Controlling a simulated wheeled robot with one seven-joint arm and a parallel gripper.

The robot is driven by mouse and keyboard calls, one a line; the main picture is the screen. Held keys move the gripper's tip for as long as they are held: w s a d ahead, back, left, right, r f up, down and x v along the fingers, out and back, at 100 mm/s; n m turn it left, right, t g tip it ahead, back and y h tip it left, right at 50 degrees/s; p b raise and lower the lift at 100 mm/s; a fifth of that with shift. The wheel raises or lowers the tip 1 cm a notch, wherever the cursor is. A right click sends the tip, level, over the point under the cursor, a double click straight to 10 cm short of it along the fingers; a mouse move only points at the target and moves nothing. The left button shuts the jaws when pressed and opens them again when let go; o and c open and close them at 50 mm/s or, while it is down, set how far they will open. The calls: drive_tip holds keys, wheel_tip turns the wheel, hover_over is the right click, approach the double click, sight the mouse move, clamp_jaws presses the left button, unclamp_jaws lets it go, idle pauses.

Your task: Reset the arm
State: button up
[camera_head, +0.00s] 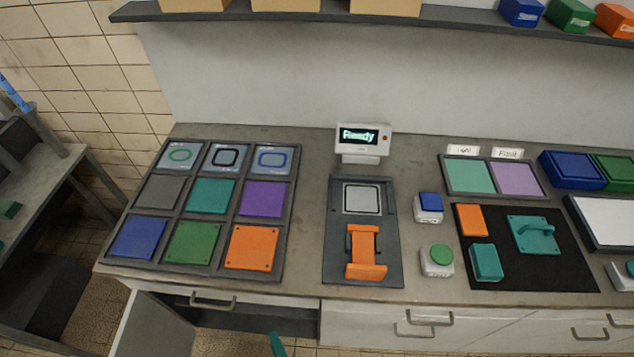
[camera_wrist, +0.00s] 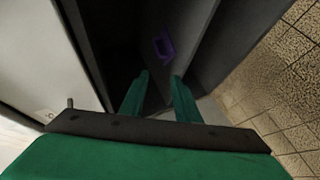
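My gripper (camera_wrist: 160,76) shows in the wrist view with its two green fingers apart and nothing between them. It points down into a dark open drawer or cabinet space (camera_wrist: 112,40) below the counter. A purple object (camera_wrist: 164,43) with a dark centre lies in there, beyond the fingertips; the gap to it is hard to judge. In the head view only a small green tip, apparently of my gripper (camera_head: 277,345), shows at the bottom edge, in front of the counter. The rest of my arm is hidden there.
The counter (camera_head: 310,215) holds a panel of coloured tiles (camera_head: 284,232), an orange-handled device (camera_head: 330,255), a "Ready" display (camera_head: 362,158), buttons and a black mat (camera_head: 545,270). An open white front (camera_head: 155,328) juts out at lower left. A shelf (camera_head: 450,22) runs above.

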drive_tip(key=s+d+r+m+t+h, duration=0.1)
drive_tip(key=s+d+r+m+h, duration=0.1)
drive_tip(key=r+m, duration=0.5)
drive_tip(key=s+d+r+m+t+h, duration=0.1)
drive_tip(key=s+d+r+m, duration=0.4)
drive_tip(key=r, duration=0.7)
drive_tip(key=s+d+r+m+t+h, duration=0.2)
drive_tip(key=d+r+m, duration=0.3)
drive_tip(key=r+m, duration=0.4)
drive_tip(key=shift+s+d+r+h, duration=0.15)
drive_tip(key=shift+s+r+h, duration=0.45)
drive_tip(key=shift+s, duration=0.15)
